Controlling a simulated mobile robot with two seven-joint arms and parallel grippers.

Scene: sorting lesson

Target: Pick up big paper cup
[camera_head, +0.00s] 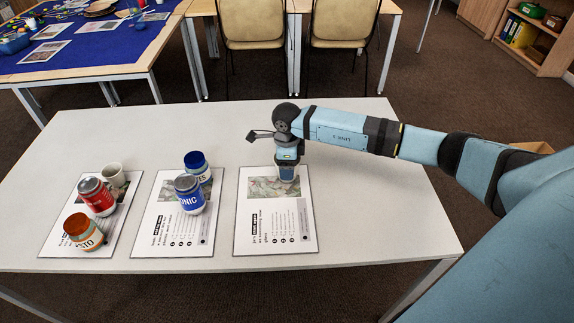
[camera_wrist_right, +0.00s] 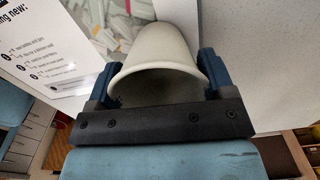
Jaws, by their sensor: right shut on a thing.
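My right gripper (camera_head: 287,166) is over the upper part of the right-hand printed sheet (camera_head: 276,235). In the right wrist view, a pale, round-mouthed paper cup (camera_wrist_right: 160,50) sits between the two blue fingers of the right gripper (camera_wrist_right: 158,85), which are shut on it. The cup's open rim faces the wrist. In the head view the cup is mostly hidden by the gripper, and I cannot tell whether its base touches the sheet. Another pale cup (camera_head: 113,174) stands on the left sheet. My left gripper is not in view.
On the left sheet (camera_head: 122,222) are a red can (camera_head: 97,197) and an orange-lidded jar (camera_head: 84,231). The white table (camera_head: 375,215) is clear at right. Two chairs (camera_head: 258,22) (camera_head: 343,22) stand behind.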

